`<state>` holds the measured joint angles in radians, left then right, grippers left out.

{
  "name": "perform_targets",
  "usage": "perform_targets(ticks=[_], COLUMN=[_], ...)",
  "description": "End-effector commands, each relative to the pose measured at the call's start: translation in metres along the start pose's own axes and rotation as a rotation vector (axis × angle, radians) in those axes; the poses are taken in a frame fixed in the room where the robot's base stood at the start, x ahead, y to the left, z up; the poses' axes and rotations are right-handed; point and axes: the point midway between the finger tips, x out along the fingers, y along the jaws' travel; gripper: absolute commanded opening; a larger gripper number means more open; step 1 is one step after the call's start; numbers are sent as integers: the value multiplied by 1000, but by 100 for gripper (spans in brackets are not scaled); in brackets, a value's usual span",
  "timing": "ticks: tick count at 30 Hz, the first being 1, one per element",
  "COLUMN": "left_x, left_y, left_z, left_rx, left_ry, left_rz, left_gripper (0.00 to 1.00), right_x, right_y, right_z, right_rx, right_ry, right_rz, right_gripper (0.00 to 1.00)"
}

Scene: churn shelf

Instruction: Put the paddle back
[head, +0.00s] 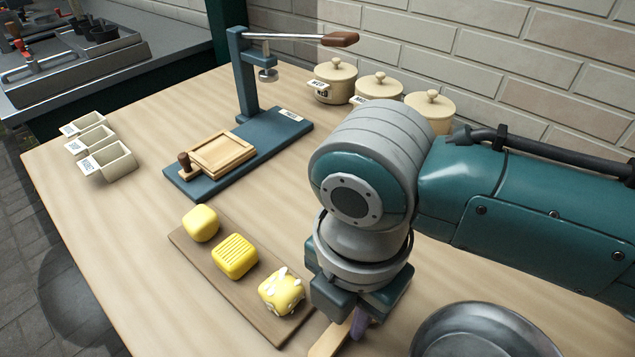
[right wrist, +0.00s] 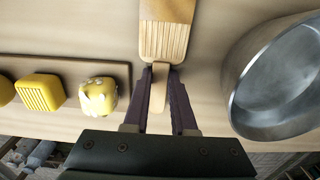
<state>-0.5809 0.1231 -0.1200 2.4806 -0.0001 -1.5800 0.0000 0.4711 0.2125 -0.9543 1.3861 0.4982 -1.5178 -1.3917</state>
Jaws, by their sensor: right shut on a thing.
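The wooden paddle (right wrist: 166,38) with a ribbed face shows in the right wrist view. Its handle lies between the purple fingers of my right gripper (right wrist: 160,88), which is shut on it. In the head view a small part of the paddle (head: 330,340) shows below my right gripper (head: 357,318); the wrist hides the rest. I cannot tell whether the paddle touches the table. My left gripper is not in view.
A brown board (head: 225,292) with three yellow butter pieces lies left of the gripper. A metal bowl (head: 480,335) stands close on its right. A blue press (head: 247,150), lidded pots (head: 378,86) and small cream bins (head: 112,163) stand farther back.

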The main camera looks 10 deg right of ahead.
Motion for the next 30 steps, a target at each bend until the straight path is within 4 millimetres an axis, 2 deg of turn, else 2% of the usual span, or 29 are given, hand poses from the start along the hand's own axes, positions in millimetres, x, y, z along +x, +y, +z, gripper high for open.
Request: perform_targets(ticks=[1,2,10,17,20,23,30], left_x=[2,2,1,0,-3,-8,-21], left_y=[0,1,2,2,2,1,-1], left_z=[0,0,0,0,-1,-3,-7], left_rx=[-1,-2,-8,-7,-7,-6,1], left_ry=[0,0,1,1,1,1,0], left_rz=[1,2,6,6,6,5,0], left_gripper=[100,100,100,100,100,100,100], right_x=[2,3,2,1,-6,-23,-78], right_y=[0,0,0,0,1,1,2], right_z=[0,0,0,0,0,0,0], right_rx=[0,0,0,0,0,1,-1], right_ry=[0,0,0,0,0,0,0], right_rz=[0,0,0,0,2,5,5], right_gripper=[0,26,55,55,55,55,55])
